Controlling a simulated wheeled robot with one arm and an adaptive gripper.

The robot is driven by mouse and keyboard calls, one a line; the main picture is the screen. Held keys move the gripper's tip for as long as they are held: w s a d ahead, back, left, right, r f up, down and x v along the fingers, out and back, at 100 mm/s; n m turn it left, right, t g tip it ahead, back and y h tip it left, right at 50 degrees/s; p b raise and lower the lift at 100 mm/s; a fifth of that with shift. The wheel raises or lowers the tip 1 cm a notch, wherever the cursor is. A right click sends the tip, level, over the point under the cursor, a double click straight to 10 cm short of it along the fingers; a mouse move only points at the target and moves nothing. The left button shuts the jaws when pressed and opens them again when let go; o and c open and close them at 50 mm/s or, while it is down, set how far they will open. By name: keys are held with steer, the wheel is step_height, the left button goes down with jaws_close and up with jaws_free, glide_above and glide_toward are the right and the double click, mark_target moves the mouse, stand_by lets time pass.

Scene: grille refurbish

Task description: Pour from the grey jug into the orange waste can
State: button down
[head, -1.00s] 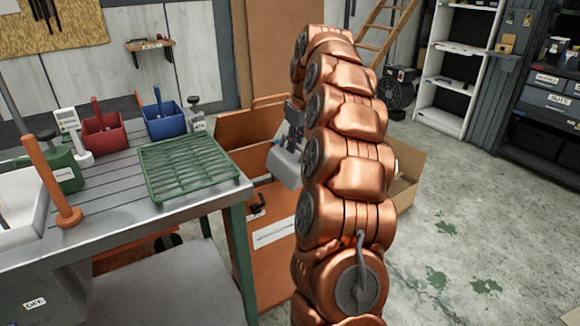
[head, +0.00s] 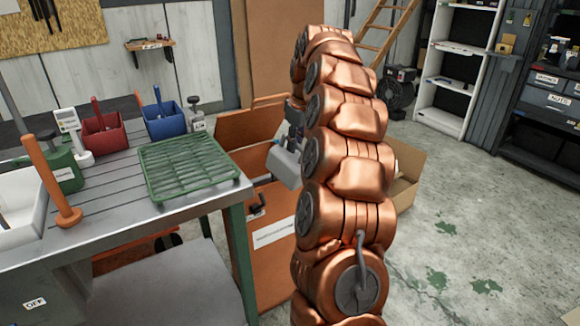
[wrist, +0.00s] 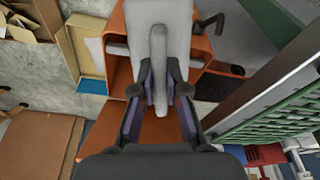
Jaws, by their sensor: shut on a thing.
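The grey jug (head: 285,165) is mostly hidden behind my arm in the head view. It hangs tilted at the opening of the orange waste can (head: 267,280), which stands beside the bench. In the wrist view the jug's grey body (wrist: 176,22) is above the can's open top, with the can's orange rim (wrist: 206,48) around it. My gripper (wrist: 158,92) is shut on the jug's handle, with one dark finger on each side. The jug's mouth and contents are hidden, so I cannot tell whether anything flows.
A metal bench (head: 100,240) stands at the left with a green grille (head: 190,165) near its corner. Red (head: 103,135) and blue (head: 164,122) bins sit behind it. A cardboard box (head: 407,175) lies behind my arm. The floor at the right is clear.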

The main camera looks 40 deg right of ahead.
steer(key=shift+w+r+p, duration=0.1)
steer(key=shift+w+p, duration=0.05)
steer(key=shift+p, duration=0.35)
stand_by(0.4)
steer(key=shift+w+a+g+p, duration=0.1)
steer(key=shift+w+g+p, duration=0.35)
steer(key=shift+p, duration=0.35)
stand_by(2.0)
steer(key=shift+w+p, duration=0.1)
steer(key=shift+p, duration=0.25)
steer(key=shift+w+a+r+g+p, duration=0.15)
steer(key=shift+w+r+g+p, duration=0.3)
steer(key=shift+p, duration=0.8)
steer(key=shift+w+f+g+p, duration=0.15)
steer(key=shift+g+p, duration=0.15)
steer(key=shift+p, duration=0.05)
steer(key=shift+f+b, duration=0.1)
steer(key=shift+b, duration=0.25)
